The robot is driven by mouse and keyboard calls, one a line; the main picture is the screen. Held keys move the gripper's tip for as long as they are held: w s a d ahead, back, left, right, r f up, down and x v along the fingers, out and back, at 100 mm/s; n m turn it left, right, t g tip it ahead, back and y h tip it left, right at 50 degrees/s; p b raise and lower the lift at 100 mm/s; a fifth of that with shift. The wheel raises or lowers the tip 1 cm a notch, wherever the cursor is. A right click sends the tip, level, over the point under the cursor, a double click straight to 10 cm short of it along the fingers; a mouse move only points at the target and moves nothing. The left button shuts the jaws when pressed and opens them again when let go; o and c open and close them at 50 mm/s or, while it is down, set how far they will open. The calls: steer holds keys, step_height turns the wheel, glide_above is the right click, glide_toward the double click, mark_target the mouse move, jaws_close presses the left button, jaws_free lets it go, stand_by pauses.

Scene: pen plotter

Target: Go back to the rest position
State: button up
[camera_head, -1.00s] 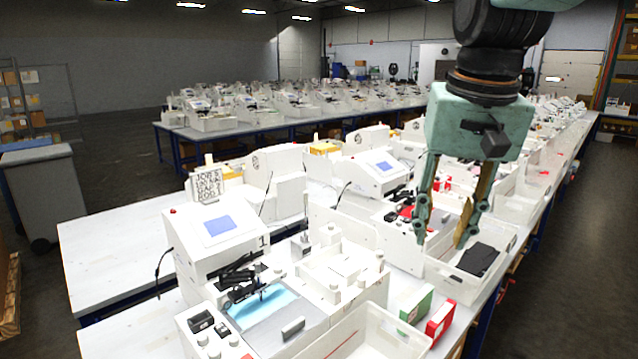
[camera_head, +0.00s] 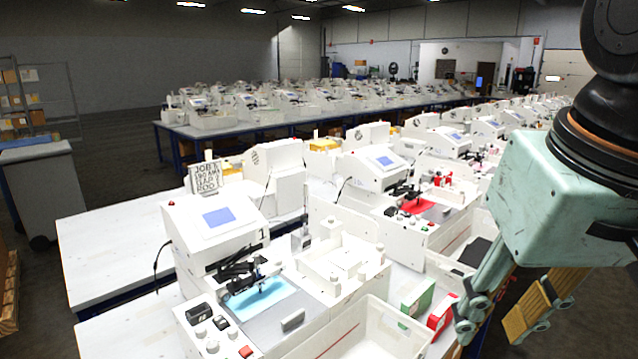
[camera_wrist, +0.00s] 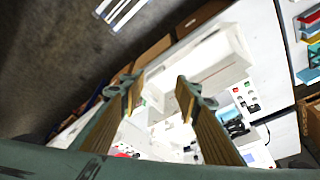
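My gripper (camera_head: 494,318) is at the lower right of the head view, close to the camera and right of the bench with the plotters. In the wrist view my gripper (camera_wrist: 158,88) shows two tan-padded fingers spread apart with nothing between them; it is open and empty. The nearest pen plotter (camera_head: 222,240), marked 1, is a white machine with a blue screen and a light blue sheet (camera_head: 260,297) on its bed. It stands left of my gripper and apart from it.
An empty-looking white bin (camera_head: 385,318) stands at the bench's front edge. A green box (camera_head: 417,297) and a red box (camera_head: 441,312) stand beside it, close to my gripper in the picture. More plotters line the bench behind.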

steer(key=s+f, duration=0.4)
steer(key=s, duration=0.2)
steer(key=shift+s+n+b, duration=0.2)
steer(key=shift+n+b, duration=0.1)
steer(key=shift+b, duration=0.15)
